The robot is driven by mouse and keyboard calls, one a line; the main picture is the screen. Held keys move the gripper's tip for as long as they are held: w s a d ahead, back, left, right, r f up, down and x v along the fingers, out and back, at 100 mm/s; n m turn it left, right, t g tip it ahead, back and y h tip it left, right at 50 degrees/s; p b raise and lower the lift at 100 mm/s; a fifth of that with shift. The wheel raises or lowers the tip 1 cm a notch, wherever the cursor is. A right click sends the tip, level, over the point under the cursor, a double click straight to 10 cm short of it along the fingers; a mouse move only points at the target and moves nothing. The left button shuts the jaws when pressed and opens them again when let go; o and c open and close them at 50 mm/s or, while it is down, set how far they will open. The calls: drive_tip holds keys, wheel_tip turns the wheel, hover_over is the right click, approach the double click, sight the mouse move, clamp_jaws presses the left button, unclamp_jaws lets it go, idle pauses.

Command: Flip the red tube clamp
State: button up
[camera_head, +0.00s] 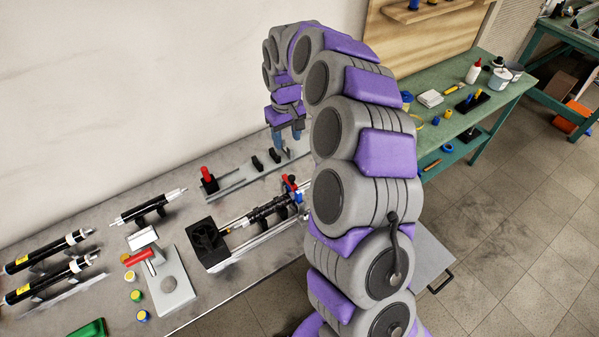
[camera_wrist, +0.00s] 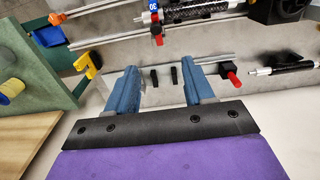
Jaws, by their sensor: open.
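A red upright piece (camera_head: 205,173) stands on a black block at the left end of a grey rail near the wall; it also shows in the wrist view (camera_wrist: 230,77), right of my fingers. Another red clamp part (camera_head: 303,186) sits beside a blue one at the right end of the black tube assembly; its red piece shows in the wrist view (camera_wrist: 157,40). I cannot tell which is the red tube clamp. My gripper (camera_head: 288,138) is open and empty above the right part of the rail. Its blue fingers are apart in the wrist view (camera_wrist: 158,75).
The grey bench (camera_head: 95,232) runs along the wall. Black tubes (camera_head: 45,250) and a grey stand (camera_head: 170,285) with a red-handled tool are at left. Two black posts (camera_head: 274,155) rise from the rail. A green table (camera_head: 465,120) with bottles is at right. My arm hides part of the bench.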

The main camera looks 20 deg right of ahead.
drive_tip(key=f, duration=0.1)
approach(291, 177)
drive_tip(key=shift+d+f+b, duration=0.1)
drive_tip(key=shift+d+b, duration=0.35)
drive_tip(key=shift+d, duration=0.05)
drive_tip(key=f, duration=0.2)
drive_tip(key=a+f, duration=0.1)
drive_tip(key=f, duration=0.4)
drive_tip(key=shift+a+f, duration=0.1)
drive_tip(key=shift+a, duration=0.2)
drive_tip(key=shift+d+f+b, duration=0.15)
drive_tip(key=shift+f+b, duration=0.15)
drive_tip(key=shift+f, duration=0.05)
drive_tip(key=shift+d+f, duration=0.3)
drive_tip(key=shift+d, duration=0.2)
drive_tip(key=shift+a, duration=0.1)
drive_tip(key=shift+a, duration=0.35)
drive_tip(key=c, duration=0.5)
drive_tip(key=shift+d, duration=0.2)
clamp_jaws()
